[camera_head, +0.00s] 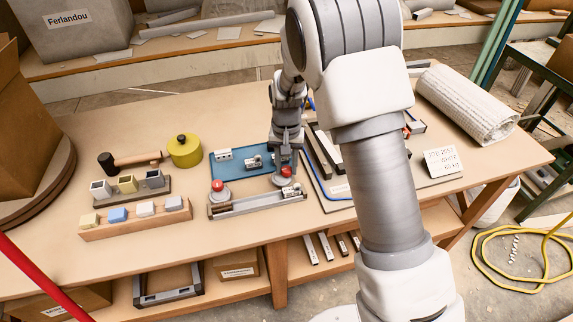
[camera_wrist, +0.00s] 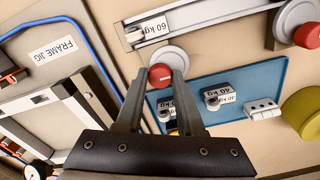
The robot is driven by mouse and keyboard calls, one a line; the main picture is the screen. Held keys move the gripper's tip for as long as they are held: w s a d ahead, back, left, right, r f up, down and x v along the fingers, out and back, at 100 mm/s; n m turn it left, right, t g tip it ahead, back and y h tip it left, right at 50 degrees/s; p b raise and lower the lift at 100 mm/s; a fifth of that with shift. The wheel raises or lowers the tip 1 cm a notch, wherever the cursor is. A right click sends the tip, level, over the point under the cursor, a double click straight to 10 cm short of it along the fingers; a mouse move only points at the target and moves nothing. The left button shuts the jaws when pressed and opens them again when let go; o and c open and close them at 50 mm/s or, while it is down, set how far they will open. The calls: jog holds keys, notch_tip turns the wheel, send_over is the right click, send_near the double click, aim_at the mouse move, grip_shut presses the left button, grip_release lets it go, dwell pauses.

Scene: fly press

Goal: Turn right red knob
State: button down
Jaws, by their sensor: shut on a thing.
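The right red knob (camera_wrist: 160,76) sits on a round grey base (camera_wrist: 172,60) at one end of a metal rail. In the wrist view it lies between the fingertips of my gripper (camera_wrist: 158,80), which is shut on it. In the head view my gripper (camera_head: 285,158) points down over the rail's right end and covers most of this knob; its round base (camera_head: 283,182) shows below. The left red knob (camera_head: 217,186) stands free at the rail's other end and also shows at the right of the wrist view (camera_wrist: 307,35).
A blue mat (camera_head: 229,171) with labelled weights lies behind the rail (camera_head: 245,205). A yellow pot (camera_head: 186,151) and a mallet (camera_head: 130,162) stand to the left, behind racks of small blocks (camera_head: 135,219). A frame jig (camera_wrist: 60,100) lies beside the knob. A paper roll (camera_head: 465,105) is at right.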

jog(key=n, duration=0.5)
jog(key=n+p, duration=0.1)
jog(key=n, duration=0.3)
jog(key=shift+r, duration=0.1)
jog(key=n+p, duration=0.1)
jog(key=n, duration=0.4)
jog(key=shift+n+p, duration=0.6)
jog(key=shift+n, duration=1.3)
jog(key=c, duration=0.5)
grip_release()
